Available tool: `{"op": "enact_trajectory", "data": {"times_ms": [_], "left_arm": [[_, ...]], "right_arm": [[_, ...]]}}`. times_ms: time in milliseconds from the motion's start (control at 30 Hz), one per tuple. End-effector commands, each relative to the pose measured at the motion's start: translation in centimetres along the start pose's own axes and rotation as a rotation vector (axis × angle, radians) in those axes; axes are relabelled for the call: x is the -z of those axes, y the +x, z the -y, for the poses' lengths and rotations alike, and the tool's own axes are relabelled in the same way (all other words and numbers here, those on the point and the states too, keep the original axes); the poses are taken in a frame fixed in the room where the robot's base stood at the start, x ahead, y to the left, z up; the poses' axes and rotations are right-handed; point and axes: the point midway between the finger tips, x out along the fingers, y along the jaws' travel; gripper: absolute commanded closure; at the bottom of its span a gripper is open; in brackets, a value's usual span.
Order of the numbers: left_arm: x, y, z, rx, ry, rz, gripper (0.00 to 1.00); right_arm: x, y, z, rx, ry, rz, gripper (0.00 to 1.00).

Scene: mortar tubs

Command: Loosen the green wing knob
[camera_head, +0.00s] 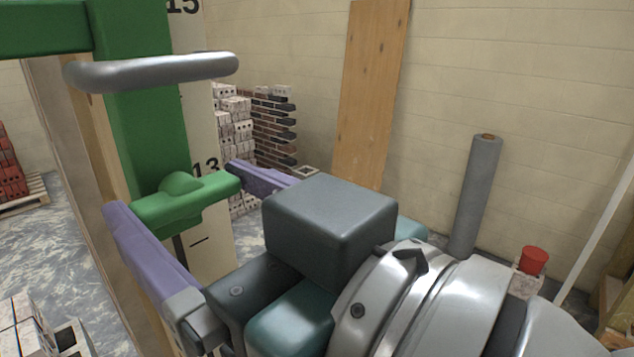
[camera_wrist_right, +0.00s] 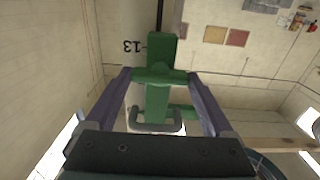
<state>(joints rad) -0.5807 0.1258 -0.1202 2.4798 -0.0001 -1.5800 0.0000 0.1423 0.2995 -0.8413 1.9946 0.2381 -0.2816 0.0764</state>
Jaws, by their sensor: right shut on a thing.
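The green wing knob (camera_head: 186,203) sits low on the front of a green clamp body (camera_head: 146,125) in the head view. My right gripper (camera_head: 177,190) has its two purple fingers on either side of the knob, shut on the ends of its wings. In the right wrist view the knob (camera_wrist_right: 160,76) spans between the fingertips of the right gripper (camera_wrist_right: 158,76). A grey metal handle (camera_head: 150,72) sticks out of the clamp above the knob. My left gripper is in neither view.
A pale pole with black numbers (camera_head: 205,165) stands right behind the clamp, beside a wooden post (camera_head: 130,270). Brick stacks (camera_head: 270,125), a leaning plank (camera_head: 370,95) and a grey roll (camera_head: 475,195) stand by the wall. More bricks (camera_head: 25,320) lie at lower left.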

Motion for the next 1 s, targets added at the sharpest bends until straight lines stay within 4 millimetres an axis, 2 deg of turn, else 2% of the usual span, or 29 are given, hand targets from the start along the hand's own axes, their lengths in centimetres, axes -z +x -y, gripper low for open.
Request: {"op": "enact_trajectory", "data": {"times_ms": [100,467,1000], "left_arm": [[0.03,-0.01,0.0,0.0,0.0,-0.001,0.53],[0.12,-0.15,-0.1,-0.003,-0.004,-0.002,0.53],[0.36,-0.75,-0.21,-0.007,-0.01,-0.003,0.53]], "right_arm": [[0.01,-0.02,0.02,0.001,0.0,-0.001,0.68],[0.06,-0.01,0.01,0.0,-0.079,-0.001,0.68],[0.1,0.01,0.12,0.0,-0.538,-0.002,0.68]]}}
